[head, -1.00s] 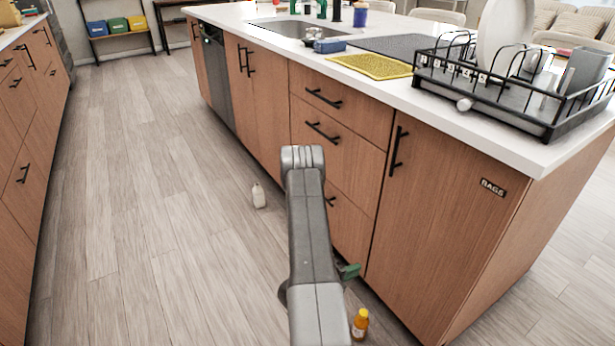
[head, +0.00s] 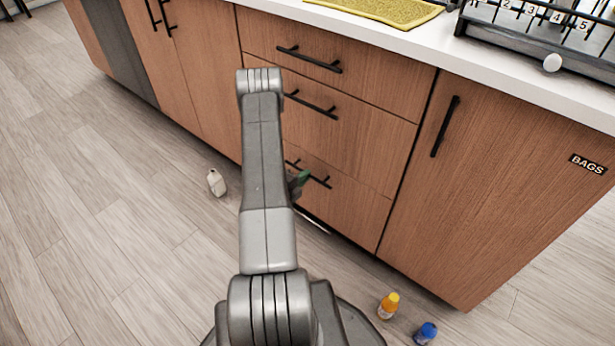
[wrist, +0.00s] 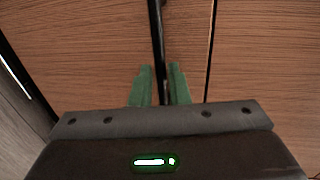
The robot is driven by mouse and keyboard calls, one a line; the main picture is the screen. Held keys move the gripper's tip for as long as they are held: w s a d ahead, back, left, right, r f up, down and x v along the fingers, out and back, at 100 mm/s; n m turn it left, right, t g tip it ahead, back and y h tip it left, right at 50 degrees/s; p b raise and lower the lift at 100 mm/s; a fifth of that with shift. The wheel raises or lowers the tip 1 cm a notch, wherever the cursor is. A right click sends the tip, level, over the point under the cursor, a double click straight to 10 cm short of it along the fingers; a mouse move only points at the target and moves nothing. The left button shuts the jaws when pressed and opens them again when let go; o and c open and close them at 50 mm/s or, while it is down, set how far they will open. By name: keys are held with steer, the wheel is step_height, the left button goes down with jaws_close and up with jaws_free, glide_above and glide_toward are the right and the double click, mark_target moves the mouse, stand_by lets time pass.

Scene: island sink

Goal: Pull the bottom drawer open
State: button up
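The bottom drawer (head: 345,205) has a wood front and a black bar handle (head: 318,179), partly hidden behind my arm in the head view. Its front looks flush with the cabinet. My gripper (head: 299,182) is at this handle; only a green finger shows there. In the wrist view, the black bar (wrist: 157,40) runs up between the two green fingers of my gripper (wrist: 160,85). Contact cannot be made out.
Two more drawers sit above, the middle (head: 350,135) and top (head: 350,75), with bar handles. A cupboard door (head: 480,170) is at right. On the floor are a white bottle (head: 216,183), a yellow-orange bottle (head: 388,306) and a blue-capped bottle (head: 426,333).

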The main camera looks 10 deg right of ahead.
steer(key=shift+x, duration=1.25)
jaws_close()
